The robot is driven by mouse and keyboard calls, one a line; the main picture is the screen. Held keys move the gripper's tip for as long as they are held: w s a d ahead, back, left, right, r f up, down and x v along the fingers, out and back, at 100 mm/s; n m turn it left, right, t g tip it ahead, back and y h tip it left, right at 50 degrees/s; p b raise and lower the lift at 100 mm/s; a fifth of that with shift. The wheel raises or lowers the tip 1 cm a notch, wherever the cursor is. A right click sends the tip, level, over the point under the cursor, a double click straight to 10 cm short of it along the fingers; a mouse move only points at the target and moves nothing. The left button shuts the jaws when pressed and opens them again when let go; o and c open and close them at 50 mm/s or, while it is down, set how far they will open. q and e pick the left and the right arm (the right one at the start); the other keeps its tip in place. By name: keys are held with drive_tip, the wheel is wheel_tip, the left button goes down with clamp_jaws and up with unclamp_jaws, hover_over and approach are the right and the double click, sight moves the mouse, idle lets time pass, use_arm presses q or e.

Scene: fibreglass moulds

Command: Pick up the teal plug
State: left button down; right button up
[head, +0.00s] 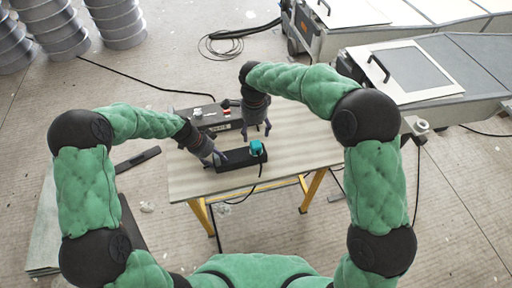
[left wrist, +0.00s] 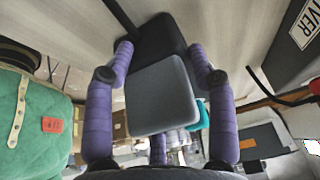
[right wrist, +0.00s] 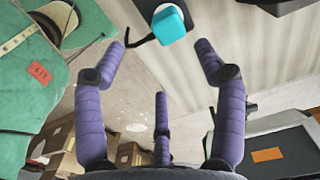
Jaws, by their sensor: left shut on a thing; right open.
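The teal plug (head: 257,148) sits on the right end of a long black block (head: 232,167) on the table, with a dark cable running from it toward the table's front edge. In the right wrist view the plug (right wrist: 168,25) is beyond the fingertips, above a pale ring on the block. My left gripper (head: 216,159) is shut on the block's left end; the left wrist view shows the block (left wrist: 163,95) between its fingers, with a sliver of teal behind one finger. My right gripper (head: 257,132) is open and empty, just behind the plug, not touching it.
A dark box (head: 209,122) with a white label lies at the back of the table (head: 300,150), with a small red-and-white item by it. The table's right side is clear. Large grey machines stand behind right; metal drums (head: 60,30) stand back left.

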sight(256, 144)
wheel_tip(256, 144, down, 7)
drive_tip(key=shift+f, duration=0.1)
drive_tip(key=shift+w+d+f, duration=0.1)
drive_tip(key=shift+w+f, duration=0.1)
drive_tip(key=shift+f, duration=0.65)
drive_tip(key=shift+w+d+f, duration=0.1)
drive_tip(key=shift+w+f, duration=0.05)
drive_tip(key=shift+f, duration=0.65)
drive_tip(key=shift+w+d+f, duration=0.1)
drive_tip(key=shift+w+f, duration=0.1)
drive_tip(key=shift+f, duration=0.65)
drive_tip(key=c, duration=1.2)
